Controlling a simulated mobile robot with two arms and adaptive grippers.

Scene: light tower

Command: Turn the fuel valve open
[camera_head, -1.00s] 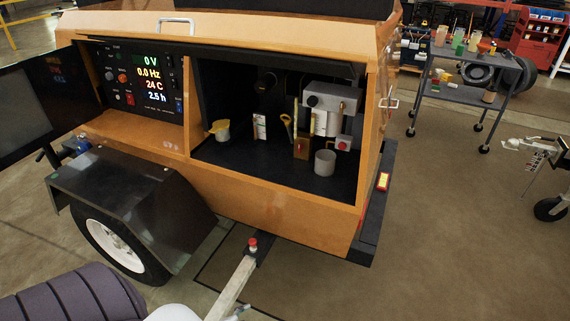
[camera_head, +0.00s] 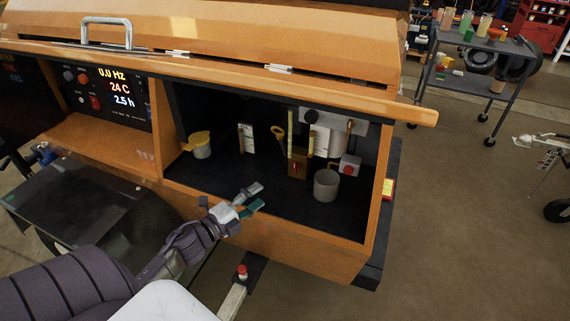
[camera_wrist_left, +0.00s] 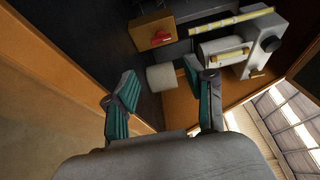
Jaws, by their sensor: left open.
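A brass-brown block with a small red handle (camera_head: 297,167), which looks like the fuel valve, stands inside the open compartment of the orange trailer. In the left wrist view the red handle (camera_wrist_left: 161,38) lies across the block's face, near the top. My left gripper (camera_head: 258,197) is at the compartment's front edge, lower left of the block and apart from it. Its teal-padded fingers are spread and empty; they also show in the left wrist view (camera_wrist_left: 165,88). My right gripper is not in view.
A grey cup (camera_head: 326,185) stands just right of the block. A white box unit (camera_head: 349,166) with a red button, a yellow-lidded cup (camera_head: 200,145) and a white card (camera_head: 248,138) are also inside. The orange front sill (camera_head: 300,235) and raised hatch border the opening.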

